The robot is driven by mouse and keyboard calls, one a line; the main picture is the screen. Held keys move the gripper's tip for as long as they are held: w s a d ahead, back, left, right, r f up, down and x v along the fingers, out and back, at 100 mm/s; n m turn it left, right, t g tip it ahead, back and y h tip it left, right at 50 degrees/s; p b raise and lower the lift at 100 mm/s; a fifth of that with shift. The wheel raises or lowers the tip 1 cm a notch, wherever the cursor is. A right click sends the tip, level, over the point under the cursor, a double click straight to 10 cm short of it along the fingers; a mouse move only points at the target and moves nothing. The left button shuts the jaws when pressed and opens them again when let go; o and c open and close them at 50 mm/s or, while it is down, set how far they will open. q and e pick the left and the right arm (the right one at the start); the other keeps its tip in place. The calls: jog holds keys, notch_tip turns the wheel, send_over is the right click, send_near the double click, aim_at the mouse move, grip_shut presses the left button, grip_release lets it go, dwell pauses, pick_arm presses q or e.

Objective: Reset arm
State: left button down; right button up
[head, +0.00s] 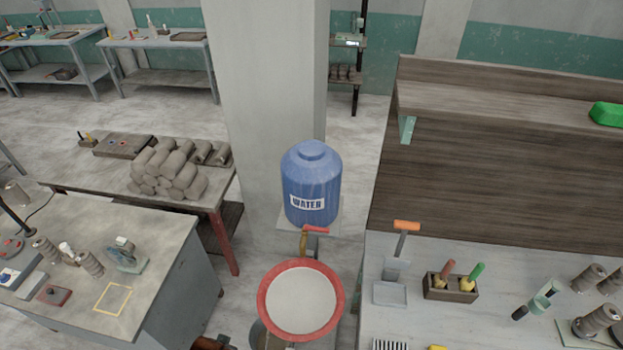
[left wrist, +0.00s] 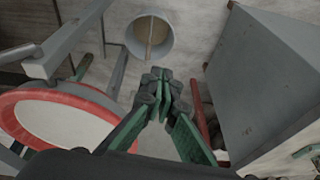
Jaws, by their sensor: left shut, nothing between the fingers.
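My left gripper (left wrist: 160,95) shows in the left wrist view with its green and dark fingers together and nothing between them. It hangs over the floor between a red-rimmed round basin (left wrist: 50,92) at left and a grey cabinet side (left wrist: 275,90) at right. No gripper can be made out in the head view. My right gripper is in neither view.
In the head view the red-rimmed basin (head: 265,291) stands before a blue water barrel (head: 311,185). A worktable (head: 165,275) is at left and a tool bench (head: 385,333) at right. A bucket (left wrist: 150,38) lies beyond the gripper in the wrist view.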

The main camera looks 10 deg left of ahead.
pick_arm(q)
jog(key=s+d+f+g+b, duration=0.1)
jog(key=s+f+b, duration=0.15)
jog(key=f, duration=1.05)
jog(key=s+f+b, duration=0.2)
jog(key=f+b, duration=0.1)
jog(key=f, duration=1.1)
jog(key=s+f+m+g+b, duration=0.1)
jog(key=s+f+b, duration=0.4)
jog(key=s+f, duration=1.3)
notch_tip(320, 180, down, 3)
jog(key=shift+s+f+h, duration=0.15)
jog(key=shift+s+h, duration=0.15)
jog(key=shift+s, duration=0.1)
